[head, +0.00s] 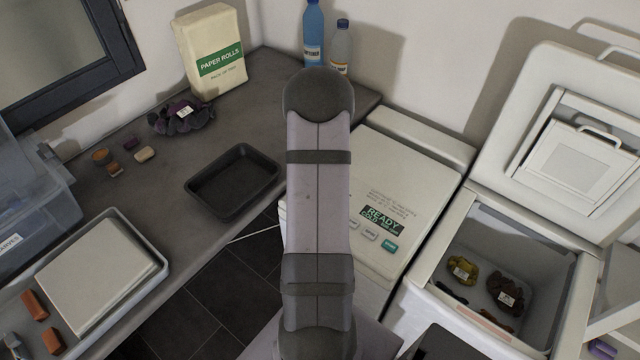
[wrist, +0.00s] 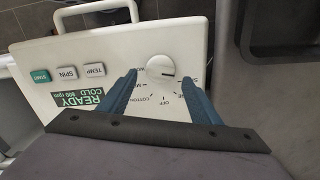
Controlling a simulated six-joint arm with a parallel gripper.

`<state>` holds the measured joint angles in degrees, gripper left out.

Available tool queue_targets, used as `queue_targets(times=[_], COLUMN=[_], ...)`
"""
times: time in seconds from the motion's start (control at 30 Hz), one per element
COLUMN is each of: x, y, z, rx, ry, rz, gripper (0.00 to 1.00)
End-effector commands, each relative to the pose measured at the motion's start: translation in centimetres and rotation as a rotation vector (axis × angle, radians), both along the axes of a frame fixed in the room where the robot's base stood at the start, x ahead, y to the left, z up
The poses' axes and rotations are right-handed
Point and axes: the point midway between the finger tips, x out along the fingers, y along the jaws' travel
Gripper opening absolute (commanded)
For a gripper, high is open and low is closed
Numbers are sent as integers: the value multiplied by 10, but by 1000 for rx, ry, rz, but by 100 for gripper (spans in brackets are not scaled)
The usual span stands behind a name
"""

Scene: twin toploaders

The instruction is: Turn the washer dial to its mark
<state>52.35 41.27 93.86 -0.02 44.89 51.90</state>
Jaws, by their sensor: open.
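The washer dial (wrist: 161,67) is a round white knob on the pale control panel in the wrist view. A short dark line on it points to the right. Printed words, including OFF and COTTON, ring its near side; some are partly hidden by my fingers. My gripper (wrist: 160,78) is open, with one blue finger on each side of the dial. I cannot tell whether either finger touches it. In the head view the washer (head: 425,165) has its lid shut, and my arm hides the dial and gripper.
The panel has START, SPIN and TEMP buttons (wrist: 67,74) and a green READY display (wrist: 76,97). At right, an open toploader (head: 455,235) holds several garments. A black tray (head: 232,180) sits on the dark counter at left. Bottles (head: 313,35) stand behind.

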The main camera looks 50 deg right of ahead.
Motion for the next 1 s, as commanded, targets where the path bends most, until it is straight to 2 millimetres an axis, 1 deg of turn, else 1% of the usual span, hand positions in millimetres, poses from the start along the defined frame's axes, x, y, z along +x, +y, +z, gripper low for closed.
queue_targets(times=[0.1, 0.23, 0.57, 0.6, 0.67, 0.7, 0.77, 0.9, 1.0], x=[0, 0, 0, 0, 0, 0, 0, 0, 0], y=[0, 0, 0, 0, 0, 0, 0, 0, 0], z=[-11, -19, -23, -23, -23, -23, -23, -23, -24], rx=[2, 1, 0, 0, 0, 0, 0, 0, 0], ry=[1, 1, -1, -1, 0, 0, 0, 0, 0], rz=[0, 0, 0, 0, 0, 0, 0, 7, 51], gripper=[58, 58, 58, 53, 39, 29, 16, 17, 17])
